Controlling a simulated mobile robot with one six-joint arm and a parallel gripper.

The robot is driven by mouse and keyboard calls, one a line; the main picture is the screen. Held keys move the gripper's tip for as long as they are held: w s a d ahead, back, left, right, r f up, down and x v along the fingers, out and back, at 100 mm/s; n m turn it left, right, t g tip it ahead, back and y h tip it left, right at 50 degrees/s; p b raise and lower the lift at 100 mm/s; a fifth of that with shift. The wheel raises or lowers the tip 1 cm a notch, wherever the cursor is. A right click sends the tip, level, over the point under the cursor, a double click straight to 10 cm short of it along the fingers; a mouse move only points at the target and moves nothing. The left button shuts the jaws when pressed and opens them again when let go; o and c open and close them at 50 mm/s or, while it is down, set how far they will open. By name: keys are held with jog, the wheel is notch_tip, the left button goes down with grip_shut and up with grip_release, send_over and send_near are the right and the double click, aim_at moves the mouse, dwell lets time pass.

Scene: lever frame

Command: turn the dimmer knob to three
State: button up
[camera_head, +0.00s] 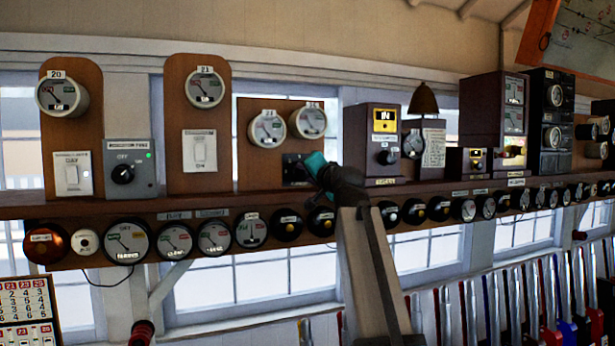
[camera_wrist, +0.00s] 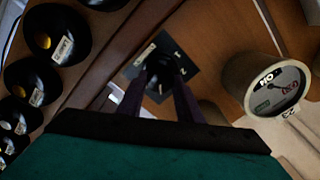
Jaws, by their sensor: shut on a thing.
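The dimmer knob is a black knob (camera_wrist: 157,84) on a small square black plate (camera_wrist: 176,53) in the wrist view. The plate carries white markings, and a 1 and a 2 seem legible at its edge. In the head view the plate (camera_head: 291,168) is on the brown board under two round gauges, its right part hidden by my gripper. My gripper (camera_wrist: 160,88), with a teal body, reaches the plate from the right in the head view. Its two dark fingers stand on either side of the knob and are shut on it. I cannot tell the knob's setting.
A round gauge (camera_wrist: 272,89) sits close beside the fingers in the wrist view. A wooden shelf (camera_head: 240,202) runs below the plate, with a row of round black instruments under it. A grey switch box (camera_head: 131,167) is further left.

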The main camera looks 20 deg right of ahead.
jog(key=shift+f+b, duration=0.15)
jog(key=shift+b, duration=0.15)
jog(key=n+b, duration=0.5)
jog(key=shift+b, duration=0.4)
jog(key=shift+n+b, duration=1.4)
jog(key=shift+n, duration=0.1)
jog(key=o, duration=1)
jog(key=shift+o, duration=0.2)
jog(key=shift+s, duration=0.1)
